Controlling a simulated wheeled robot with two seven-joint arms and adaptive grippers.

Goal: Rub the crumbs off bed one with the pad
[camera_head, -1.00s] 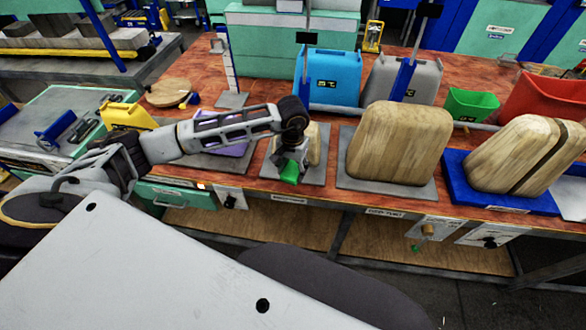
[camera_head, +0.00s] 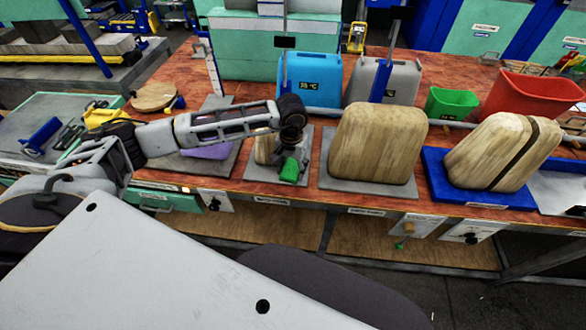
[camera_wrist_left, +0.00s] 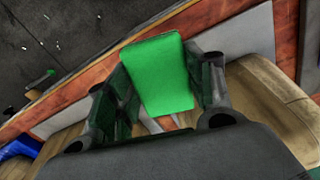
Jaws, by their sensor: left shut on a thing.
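My left gripper (camera_head: 288,158) is shut on a green pad (camera_head: 289,170), which also shows between the fingers in the left wrist view (camera_wrist_left: 158,75). The pad is at the front right part of a small grey plate (camera_head: 262,186), beside a small wooden block (camera_head: 264,149) partly hidden by my gripper. I cannot tell whether the pad touches the plate. The small labels are too blurred to show which plate is bed one. I cannot make out crumbs. My right gripper is not in view.
A large wooden block (camera_head: 378,142) stands on the grey plate to the right, close to my gripper. A striped wooden block (camera_head: 490,155) sits on a blue base (camera_head: 432,178) further right. Blue (camera_head: 308,78) and grey (camera_head: 385,85) containers stand behind, near upright posts.

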